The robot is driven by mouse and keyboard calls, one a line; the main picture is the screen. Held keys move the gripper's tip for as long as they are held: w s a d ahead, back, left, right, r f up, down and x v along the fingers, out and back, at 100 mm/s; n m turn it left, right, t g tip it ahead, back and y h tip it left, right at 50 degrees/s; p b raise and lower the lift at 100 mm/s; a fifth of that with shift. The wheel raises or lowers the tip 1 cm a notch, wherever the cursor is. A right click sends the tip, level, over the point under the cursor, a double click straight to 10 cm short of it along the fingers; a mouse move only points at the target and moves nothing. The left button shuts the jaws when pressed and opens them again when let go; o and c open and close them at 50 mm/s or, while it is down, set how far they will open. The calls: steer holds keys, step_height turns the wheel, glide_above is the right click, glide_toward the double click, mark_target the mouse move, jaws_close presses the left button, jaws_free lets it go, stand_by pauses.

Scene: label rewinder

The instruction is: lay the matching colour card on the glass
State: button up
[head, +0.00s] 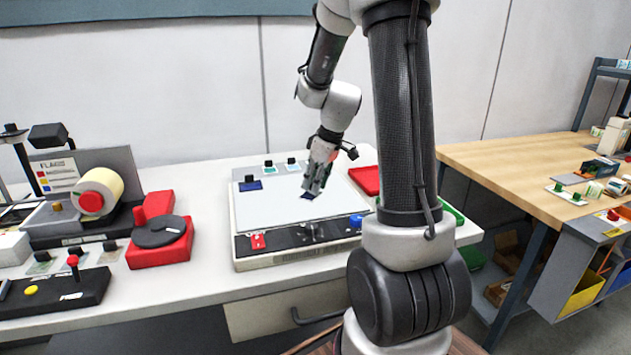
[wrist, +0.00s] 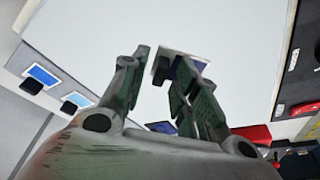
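The pale glass (head: 285,210) is the top of a light box in the middle of the bench. A blue card with a black knob (head: 250,185) lies at its left end; it also shows under my gripper in the wrist view (wrist: 160,127). Another dark blue card (head: 308,196) is at the glass right below my fingertips; in the wrist view this card and its black knob (wrist: 160,68) sit between my fingers. My gripper (head: 313,188) points down low over the glass. Its fingers look spread, with a gap beside the knob; the right finger hides part of the card.
A red tray (head: 365,180) is to the right. A red-based device (head: 160,245) and a label roll (head: 98,190) stand left.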

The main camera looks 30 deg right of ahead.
steer(key=v, duration=1.2)
steer(key=s+a+r+m, duration=0.1)
steer(key=s+a+m, duration=0.2)
steer(key=s, duration=0.7)
steer(key=s+a+r+m+t+h, duration=0.1)
steer(key=s+a+m, duration=0.1)
steer(key=s+a, duration=0.4)
steer(key=s, duration=0.4)
steer(key=shift+s+r+m+h, duration=0.25)
steer(key=shift+m+h, duration=0.05)
steer(key=shift+m, duration=0.1)
